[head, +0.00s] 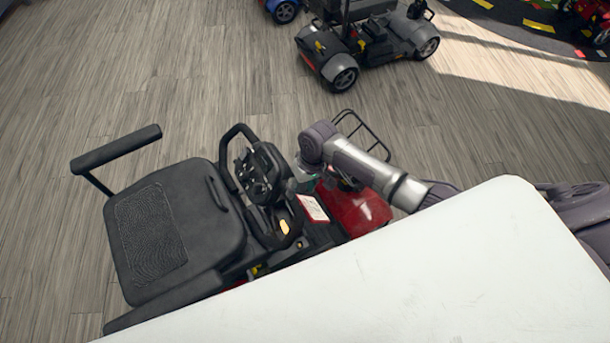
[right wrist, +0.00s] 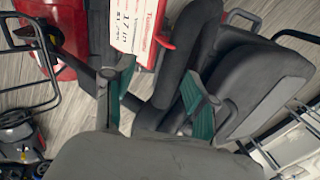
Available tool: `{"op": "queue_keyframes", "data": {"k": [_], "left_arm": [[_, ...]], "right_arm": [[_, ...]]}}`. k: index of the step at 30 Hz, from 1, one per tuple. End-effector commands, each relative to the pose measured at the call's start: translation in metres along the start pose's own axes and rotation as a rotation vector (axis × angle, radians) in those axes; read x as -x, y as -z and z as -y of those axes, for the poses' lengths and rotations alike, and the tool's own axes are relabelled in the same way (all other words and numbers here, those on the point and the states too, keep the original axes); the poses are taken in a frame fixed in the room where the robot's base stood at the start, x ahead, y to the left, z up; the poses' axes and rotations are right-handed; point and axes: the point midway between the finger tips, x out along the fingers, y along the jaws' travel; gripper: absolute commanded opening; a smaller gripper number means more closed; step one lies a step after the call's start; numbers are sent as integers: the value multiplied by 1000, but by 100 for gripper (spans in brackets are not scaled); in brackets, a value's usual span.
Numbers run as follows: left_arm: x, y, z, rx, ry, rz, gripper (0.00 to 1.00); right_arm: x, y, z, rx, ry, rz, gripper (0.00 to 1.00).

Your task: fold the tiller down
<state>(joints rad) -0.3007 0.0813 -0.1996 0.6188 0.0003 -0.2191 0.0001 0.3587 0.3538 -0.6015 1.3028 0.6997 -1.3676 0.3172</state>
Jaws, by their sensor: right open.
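The red scooter has a black tiller (head: 262,172) with a looped handlebar. The tiller stands up in front of the seat in the head view. My right gripper (head: 302,183) is beside the tiller on its front side, above the red front body (head: 358,208). In the right wrist view its green-padded fingers are apart, with a dark part of the tiller (right wrist: 177,72) showing in the gap. I cannot tell whether the fingers touch it. A white and red price card (right wrist: 137,28) shows near the fingers. My left gripper is not in view.
The black seat (head: 175,232) and a raised armrest (head: 118,150) are left of the tiller. A wire basket (head: 362,137) is at the scooter's front. A grey scooter (head: 365,55) stands farther back. Wooden floor (head: 210,75) between them is clear.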

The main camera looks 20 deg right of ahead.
Motion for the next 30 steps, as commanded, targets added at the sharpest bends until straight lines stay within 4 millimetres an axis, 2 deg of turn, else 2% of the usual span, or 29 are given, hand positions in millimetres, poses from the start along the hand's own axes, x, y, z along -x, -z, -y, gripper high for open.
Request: {"op": "queue_keyframes", "data": {"k": [9,15,20,30], "left_arm": [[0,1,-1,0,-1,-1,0],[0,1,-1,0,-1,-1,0],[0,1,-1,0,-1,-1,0],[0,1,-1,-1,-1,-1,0]], "right_arm": [[68,1,0,2,0,-5,57],[94,0,0,2,0,-2,57],[101,0,0,1,-1,-2,57],[101,0,0,1,-1,-1,57]]}}
